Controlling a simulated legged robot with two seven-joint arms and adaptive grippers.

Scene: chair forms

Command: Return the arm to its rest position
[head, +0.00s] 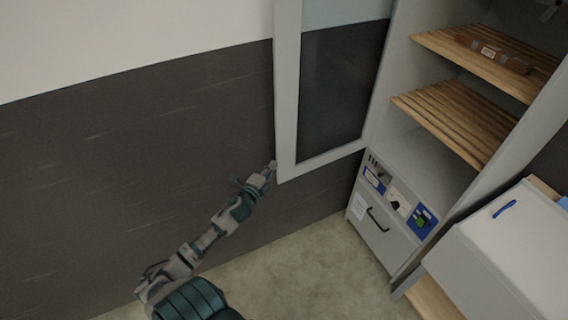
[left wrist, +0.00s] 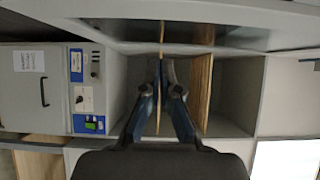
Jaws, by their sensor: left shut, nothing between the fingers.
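My left arm reaches up from the bottom of the head view, and its gripper (head: 267,172) is beside the lower corner of the open glass cabinet door (head: 286,100). I cannot tell whether it touches the door frame. In the left wrist view the two fingers (left wrist: 164,68) are together and hold nothing; the cabinet's shelves and compartments show behind them. My right gripper is in neither view.
Below is a grey unit with a black-handled drawer (head: 377,228). A white box-like unit (head: 520,250) stands at right. Floor (head: 290,265) between is clear.

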